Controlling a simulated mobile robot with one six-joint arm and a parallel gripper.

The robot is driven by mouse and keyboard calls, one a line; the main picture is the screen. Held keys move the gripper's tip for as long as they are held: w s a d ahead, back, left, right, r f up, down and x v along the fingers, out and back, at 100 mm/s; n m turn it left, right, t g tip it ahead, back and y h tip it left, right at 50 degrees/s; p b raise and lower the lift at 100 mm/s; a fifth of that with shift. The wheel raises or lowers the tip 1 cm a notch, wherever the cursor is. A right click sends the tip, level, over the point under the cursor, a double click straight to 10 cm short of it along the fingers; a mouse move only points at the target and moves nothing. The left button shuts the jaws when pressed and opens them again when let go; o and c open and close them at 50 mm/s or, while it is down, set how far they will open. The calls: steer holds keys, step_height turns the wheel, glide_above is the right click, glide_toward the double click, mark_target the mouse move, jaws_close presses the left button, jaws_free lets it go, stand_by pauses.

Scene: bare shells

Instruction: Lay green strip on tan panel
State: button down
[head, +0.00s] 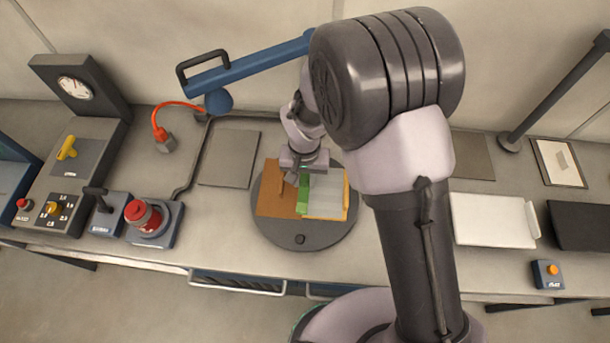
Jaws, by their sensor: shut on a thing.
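The green strip (303,197) is upright in the picture, along the right edge of the orange-tan panel (275,198) on a dark round plate (282,237). A light grey panel (325,198) with yellow-orange edging is just right of the strip. My gripper (302,178) is over the strip's far end and shut on it, pointing down. The fingertips are small and partly hidden by the wrist. I cannot tell whether the strip touches the panel or hangs just above it.
A flat grey plate (229,158) lies left of the round plate. A red knob device (145,215) and a lever box (103,213) stand further left. A white panel (494,220) lies at right. A blue bar (245,75) is behind my arm.

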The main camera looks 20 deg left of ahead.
step_height(320, 180, down, 2)
steer(key=shift+b, duration=0.35)
steer(key=c, duration=1.1)
jaws_free()
steer(key=shift+w, duration=0.1)
steer(key=shift+r, duration=0.1)
